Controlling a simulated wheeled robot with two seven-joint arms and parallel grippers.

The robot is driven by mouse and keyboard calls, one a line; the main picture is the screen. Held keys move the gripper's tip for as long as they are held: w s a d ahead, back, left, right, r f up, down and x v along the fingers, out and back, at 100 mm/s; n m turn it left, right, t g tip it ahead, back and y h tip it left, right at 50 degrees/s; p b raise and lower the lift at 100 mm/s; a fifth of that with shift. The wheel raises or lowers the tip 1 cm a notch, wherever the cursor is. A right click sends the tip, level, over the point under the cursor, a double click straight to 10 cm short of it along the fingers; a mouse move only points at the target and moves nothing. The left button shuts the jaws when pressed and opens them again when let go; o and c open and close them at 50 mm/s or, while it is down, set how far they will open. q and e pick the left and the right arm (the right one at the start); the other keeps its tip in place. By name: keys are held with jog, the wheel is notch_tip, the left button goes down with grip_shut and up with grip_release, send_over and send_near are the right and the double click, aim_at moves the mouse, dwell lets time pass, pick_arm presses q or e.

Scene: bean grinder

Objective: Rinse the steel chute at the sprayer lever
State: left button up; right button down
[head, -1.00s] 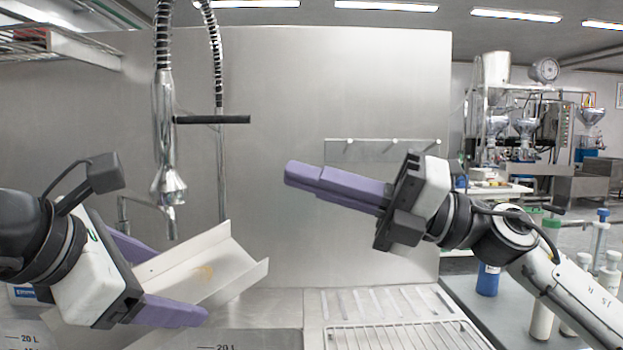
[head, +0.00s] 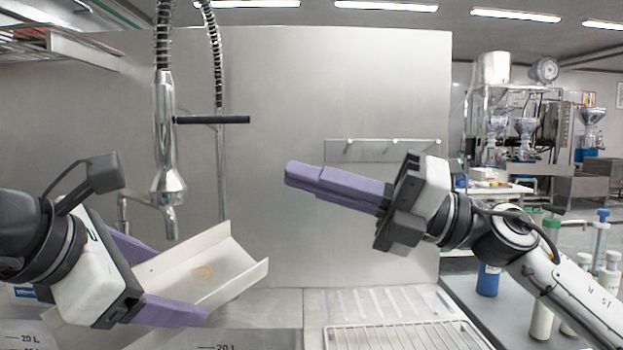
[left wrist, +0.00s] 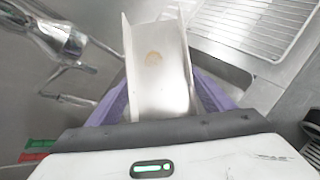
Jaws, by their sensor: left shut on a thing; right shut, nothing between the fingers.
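The steel chute (head: 205,268) is a pale open channel with a yellowish-brown stain on its inner floor. My left gripper (head: 165,280) is shut on the chute, with a purple finger along each side. The left wrist view shows the chute (left wrist: 160,85) between the fingers (left wrist: 160,100), the stain facing up. The sprayer (head: 167,185) hangs above the chute, and its dark lever (head: 212,120) sticks out to the right. My right gripper (head: 288,173) is shut and empty, right of the lever and lower than it, apart from it.
A sink marked 20 L (head: 235,335) lies below the chute. A ribbed drainboard with a wire rack (head: 400,336) is to its right. A steel back wall (head: 320,80) stands behind. Bottles (head: 488,280) stand on the right counter.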

pick_arm(q)
jog(key=shift+r, duration=0.1)
jog(key=shift+s+d+r+p, duration=0.15)
jog(key=shift+s+r+p, duration=0.2)
jog(key=shift+s+r, duration=0.35)
jog(key=shift+s+d+r+p, duration=0.15)
jog(key=shift+s+r+p, duration=0.15)
jog(key=shift+s+r, duration=0.35)
jog(key=shift+s+d+r+p, duration=0.1)
jog(key=shift+s+r+p, duration=0.1)
jog(key=shift+s+r, duration=0.25)
jog(key=shift+s+d+r+p, duration=0.1)
jog(key=shift+s+r+p, duration=0.1)
jog(key=shift+s, duration=0.45)
